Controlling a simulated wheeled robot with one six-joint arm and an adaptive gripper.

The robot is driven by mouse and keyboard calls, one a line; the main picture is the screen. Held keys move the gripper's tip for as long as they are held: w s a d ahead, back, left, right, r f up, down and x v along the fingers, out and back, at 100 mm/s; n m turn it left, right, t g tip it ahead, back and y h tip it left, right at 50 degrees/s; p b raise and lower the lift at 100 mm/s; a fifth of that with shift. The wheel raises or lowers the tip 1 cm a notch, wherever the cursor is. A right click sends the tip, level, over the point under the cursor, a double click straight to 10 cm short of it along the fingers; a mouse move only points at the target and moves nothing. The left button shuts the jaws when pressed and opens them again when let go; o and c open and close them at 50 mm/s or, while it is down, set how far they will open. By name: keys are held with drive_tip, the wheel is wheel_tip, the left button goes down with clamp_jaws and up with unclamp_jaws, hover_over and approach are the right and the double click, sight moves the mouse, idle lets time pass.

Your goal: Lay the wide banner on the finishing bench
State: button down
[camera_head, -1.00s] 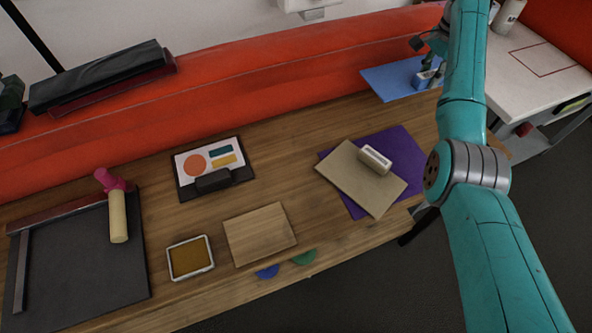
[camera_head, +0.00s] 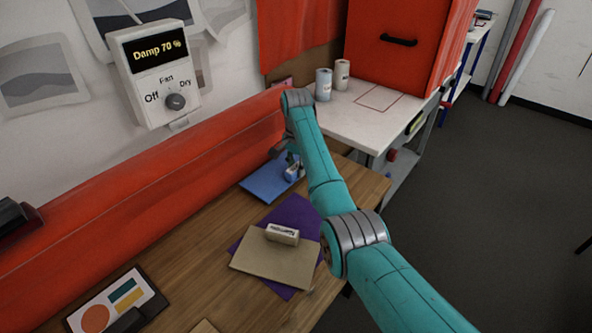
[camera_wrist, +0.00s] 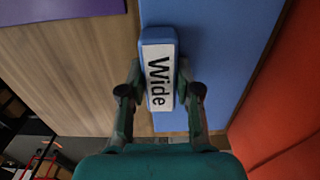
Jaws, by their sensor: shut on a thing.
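A flat blue sheet (camera_head: 264,184) lies at the far right end of the wooden bench, against the red roll. It also shows in the wrist view (camera_wrist: 205,55). A small block handle (camera_head: 295,172) stands on it; in the wrist view its white top (camera_wrist: 159,75) reads "Wide". My gripper (camera_wrist: 160,92) has a finger on each side of this block and is shut on it. In the head view my gripper (camera_head: 289,158) is small and partly hidden by my wrist. A white-topped table (camera_head: 345,120) with a red outlined rectangle (camera_head: 380,97) stands beyond the bench.
A tan board with a white block (camera_head: 282,233) lies over a purple sheet (camera_head: 292,212) nearer on the wooden bench. Two rolls (camera_head: 323,84) stand on the white table, beside a large red cabinet (camera_head: 408,50). Dark floor (camera_head: 480,200) is clear at right.

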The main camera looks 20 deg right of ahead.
drive_tip(key=shift+f, duration=0.45)
drive_tip(key=shift+f, duration=0.1)
drive_tip(key=c, duration=0.8)
unclamp_jaws()
